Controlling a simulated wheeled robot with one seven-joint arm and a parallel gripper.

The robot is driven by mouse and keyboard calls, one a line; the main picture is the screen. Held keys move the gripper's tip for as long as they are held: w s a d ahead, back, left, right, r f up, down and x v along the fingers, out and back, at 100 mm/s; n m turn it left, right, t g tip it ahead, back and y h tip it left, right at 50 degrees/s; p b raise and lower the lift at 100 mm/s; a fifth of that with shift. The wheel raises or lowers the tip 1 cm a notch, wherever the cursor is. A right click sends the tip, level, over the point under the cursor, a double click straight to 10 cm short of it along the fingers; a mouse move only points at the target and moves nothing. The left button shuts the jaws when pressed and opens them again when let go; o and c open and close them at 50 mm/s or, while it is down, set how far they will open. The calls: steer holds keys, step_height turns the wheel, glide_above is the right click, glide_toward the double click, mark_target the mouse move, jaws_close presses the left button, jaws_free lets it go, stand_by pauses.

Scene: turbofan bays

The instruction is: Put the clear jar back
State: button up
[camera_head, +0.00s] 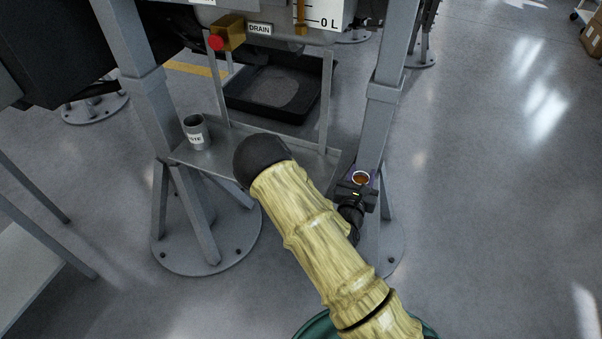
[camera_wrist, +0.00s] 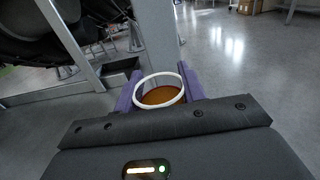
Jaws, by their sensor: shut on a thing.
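The clear jar (camera_wrist: 160,94) shows in the wrist view as a pale rim with amber-brown content inside. My gripper (camera_wrist: 160,97) is shut on it, with a purple finger on each side. In the head view the jar (camera_head: 361,178) is at the right end of the grey shelf (camera_head: 215,155), in front of the right grey post. My gripper (camera_head: 358,188) is around it there. The jar looks upright, with its opening facing up. Its lower part is hidden by the gripper. I cannot tell whether it touches the shelf.
A grey cup labelled as waste (camera_head: 196,132) stands on the shelf's left end. A drain valve with a red knob (camera_head: 216,43) is above. A black tray (camera_head: 275,95) lies behind. Grey posts (camera_head: 385,90) flank the shelf. My arm covers the shelf's middle.

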steer(key=w+a+r, duration=0.3)
steer(key=a+r, duration=0.3)
steer(key=a, duration=0.2)
steer(key=w+a+r+b, duration=0.1)
steer(key=w+a+r, duration=0.2)
steer(key=a+r, duration=0.3)
steer(key=a, duration=0.3)
steer(key=shift+w+m+h, duration=0.3)
step_height(320, 180, down, 6)
steer(key=b, duration=0.2)
steer(key=shift+f, duration=0.15)
steer(key=shift+f+b, duration=0.6)
steer(key=shift+f, duration=1.3)
